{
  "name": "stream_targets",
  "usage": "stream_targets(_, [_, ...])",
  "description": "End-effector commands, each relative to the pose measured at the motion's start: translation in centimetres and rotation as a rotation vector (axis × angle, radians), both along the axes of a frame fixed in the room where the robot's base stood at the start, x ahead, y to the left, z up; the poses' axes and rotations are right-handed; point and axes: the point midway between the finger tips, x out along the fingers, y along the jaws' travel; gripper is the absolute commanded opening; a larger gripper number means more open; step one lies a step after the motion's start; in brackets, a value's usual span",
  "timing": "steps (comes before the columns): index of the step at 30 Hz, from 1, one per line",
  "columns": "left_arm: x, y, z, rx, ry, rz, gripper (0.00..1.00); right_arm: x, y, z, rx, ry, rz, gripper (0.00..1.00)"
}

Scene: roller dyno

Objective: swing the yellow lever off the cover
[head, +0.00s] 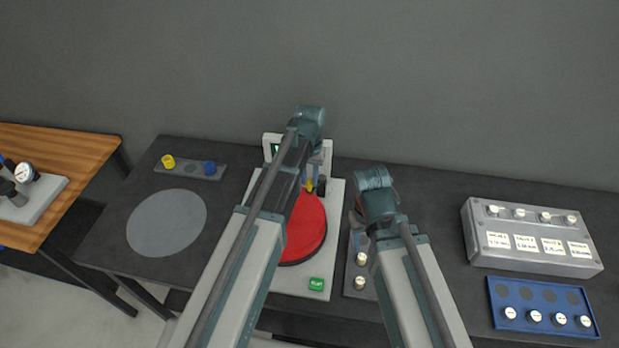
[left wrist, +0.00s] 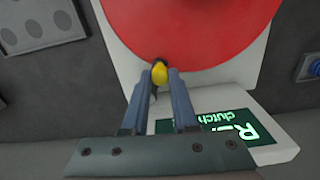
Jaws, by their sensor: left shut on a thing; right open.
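The yellow lever (head: 309,186) shows as a small yellow tip at the back edge of the round red cover (head: 308,228) on the pale machine. My left gripper (head: 314,184) reaches down over the back of the machine and is shut on the lever. In the left wrist view the lever's yellow tip (left wrist: 159,74) sits between the two fingertips, at the rim of the red cover (left wrist: 190,25). The rest of the lever is hidden by the fingers. My right gripper (head: 356,222) is open beside the machine's right side; its fingers are partly hidden by my arm.
A green start button (head: 316,284) is at the machine's front. A grey strip with pale knobs (head: 361,258) lies right of it. A grey box (head: 530,240) and blue tray (head: 540,295) stand far right. A grey disc (head: 166,223) marks clear table at left.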

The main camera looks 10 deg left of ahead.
Motion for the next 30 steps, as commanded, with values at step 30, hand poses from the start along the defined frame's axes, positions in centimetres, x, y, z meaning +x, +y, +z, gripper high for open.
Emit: stream_targets(30, [-0.8,-2.3,0.0,0.000,0.000,0.370,0.00,0.0,0.0,0.0,0.000,0.000,0.000,0.50])
